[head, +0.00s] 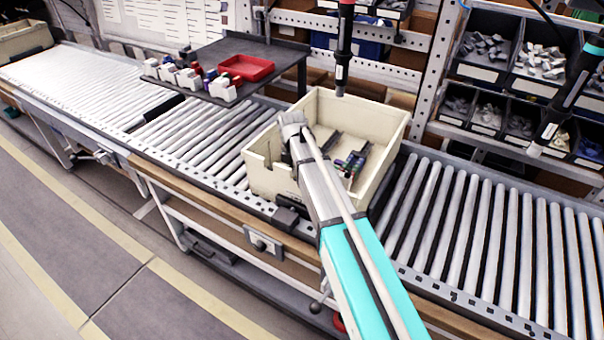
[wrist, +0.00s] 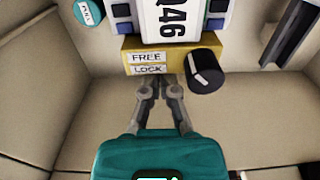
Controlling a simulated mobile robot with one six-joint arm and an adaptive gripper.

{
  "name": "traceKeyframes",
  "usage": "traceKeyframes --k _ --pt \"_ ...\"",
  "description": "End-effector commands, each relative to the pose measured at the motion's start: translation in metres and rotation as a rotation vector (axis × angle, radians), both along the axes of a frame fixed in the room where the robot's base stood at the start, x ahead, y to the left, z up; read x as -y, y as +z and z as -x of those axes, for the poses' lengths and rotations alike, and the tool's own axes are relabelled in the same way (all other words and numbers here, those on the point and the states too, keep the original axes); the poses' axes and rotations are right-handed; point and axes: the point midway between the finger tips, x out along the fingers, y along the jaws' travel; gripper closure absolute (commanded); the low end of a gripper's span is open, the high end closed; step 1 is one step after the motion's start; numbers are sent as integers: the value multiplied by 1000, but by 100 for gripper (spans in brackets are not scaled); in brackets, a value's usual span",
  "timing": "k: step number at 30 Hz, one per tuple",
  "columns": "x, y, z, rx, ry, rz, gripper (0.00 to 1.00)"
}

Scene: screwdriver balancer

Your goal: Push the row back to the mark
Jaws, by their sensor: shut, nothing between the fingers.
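In the head view, a row of small white blocks with red and blue parts (head: 190,80) stands on a dark side shelf (head: 232,45) behind the rollers. I cannot make out a mark. My arm reaches over a beige crate (head: 270,180) on the roller conveyor; its end hides part of the crate. In the wrist view my gripper (wrist: 162,84) is shut and empty. Its fingertips are just below a yellow block (wrist: 140,44) labelled FREE and LOCK, which has a black knob (wrist: 206,70). Whether they touch it I cannot tell. A white label plate (wrist: 168,20) reading 46 is above the block.
A red tray (head: 246,67) lies on the dark shelf. Dark fittings with coloured parts (head: 350,165) lie in the crate. Beige walls surround my gripper in the wrist view. A hanging tool (head: 344,50) is above the crate. Bare rollers (head: 480,240) extend right.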

Motion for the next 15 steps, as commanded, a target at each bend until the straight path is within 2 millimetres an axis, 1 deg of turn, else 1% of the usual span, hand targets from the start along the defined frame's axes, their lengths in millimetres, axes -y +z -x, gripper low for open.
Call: traceKeyframes --k 15 --pt "9 0 -15 4 -1 3 100"
